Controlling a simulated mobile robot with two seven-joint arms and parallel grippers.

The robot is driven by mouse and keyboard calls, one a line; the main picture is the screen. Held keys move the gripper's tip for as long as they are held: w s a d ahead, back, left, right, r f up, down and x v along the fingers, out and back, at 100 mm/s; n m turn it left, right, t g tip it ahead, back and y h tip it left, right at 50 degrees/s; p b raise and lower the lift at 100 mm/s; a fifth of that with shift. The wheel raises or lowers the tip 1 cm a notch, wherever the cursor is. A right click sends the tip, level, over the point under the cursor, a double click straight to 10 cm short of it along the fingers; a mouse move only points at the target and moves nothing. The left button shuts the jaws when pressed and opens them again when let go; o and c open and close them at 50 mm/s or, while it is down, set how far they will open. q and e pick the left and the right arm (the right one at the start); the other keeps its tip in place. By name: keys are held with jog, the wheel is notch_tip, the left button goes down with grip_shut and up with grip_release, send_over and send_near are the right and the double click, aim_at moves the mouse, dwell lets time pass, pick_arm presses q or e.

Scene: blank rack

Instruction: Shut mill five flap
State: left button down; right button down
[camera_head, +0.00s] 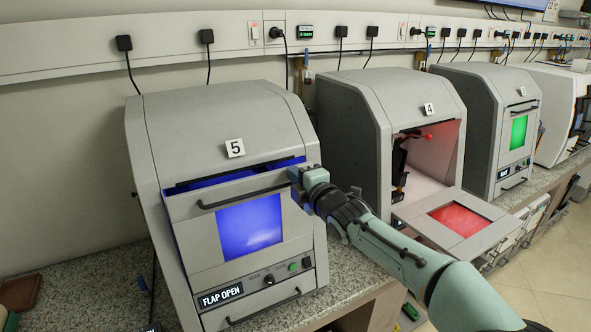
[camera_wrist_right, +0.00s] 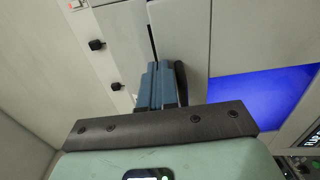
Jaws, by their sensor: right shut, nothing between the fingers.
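Mill five (camera_head: 222,125) is the grey cabinet at the left in the head view, marked with a 5. Its flap (camera_head: 188,233) has a blue-lit window and stands nearly upright, with a dark blue gap along its top edge. Its display (camera_head: 221,296) reads FLAP OPEN. A dark bar handle (camera_head: 238,199) runs across the flap's upper part. My right gripper (camera_head: 297,182) is shut and empty at the flap's upper right corner, by the handle's right end. In the wrist view its fingers (camera_wrist_right: 160,86) are beside the dark handle (camera_wrist_right: 181,82); contact is unclear. My left gripper is out of view.
A further mill (camera_head: 487,95) with a green window is beyond.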

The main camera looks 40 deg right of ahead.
jog(key=shift+w, duration=0.15)
jog(key=shift+p+x, duration=0.35)
jog(key=shift+x, duration=0.85)
jog(key=shift+w+d, duration=0.1)
jog(key=shift+w, duration=0.2)
jog(key=shift+s, duration=0.1)
jog(key=shift+s+r, duration=0.1)
